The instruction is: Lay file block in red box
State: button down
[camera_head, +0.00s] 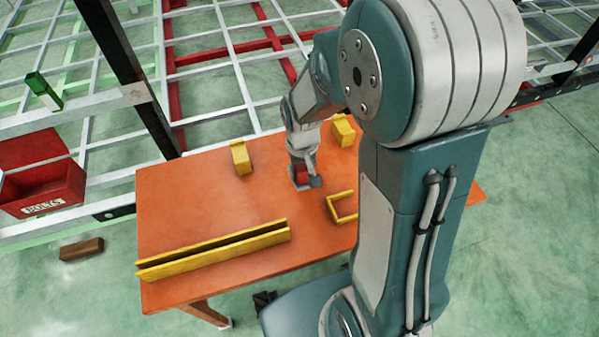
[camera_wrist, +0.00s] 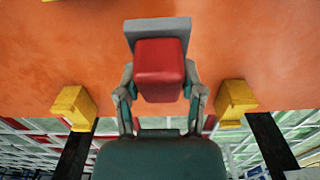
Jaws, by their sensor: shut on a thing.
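The file block, a red block on a flat grey plate, is in my gripper; it shows in the wrist view (camera_wrist: 160,65) and small in the head view (camera_head: 299,177). My gripper (camera_wrist: 160,98) is shut on its red part, one finger on each side. In the head view my gripper (camera_head: 303,170) points down over the orange table. I cannot tell whether the grey plate touches the table. The red box (camera_head: 66,187), marked BOLTS, stands with its lid raised at the far left, beyond the table's left edge and well away from my gripper. Its inside is mostly hidden.
The orange table (camera_head: 190,210) carries a long yellow channel (camera_head: 213,250), two yellow blocks (camera_head: 240,158) and a yellow bracket (camera_head: 343,206). A dark post (camera_head: 125,75) rises between table and box. A green-and-white piece (camera_head: 43,91) stands behind the box. A brown block (camera_head: 82,249) lies on the floor.

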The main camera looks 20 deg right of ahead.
aim_at(300, 175)
jog(key=shift+w+f, duration=0.4)
jog(key=shift+f, duration=0.1)
jog(key=f, duration=0.3)
jog(key=shift+w+f, duration=0.15)
jog(key=shift+w, duration=0.2)
jog(key=shift+c, duration=1)
grip_release()
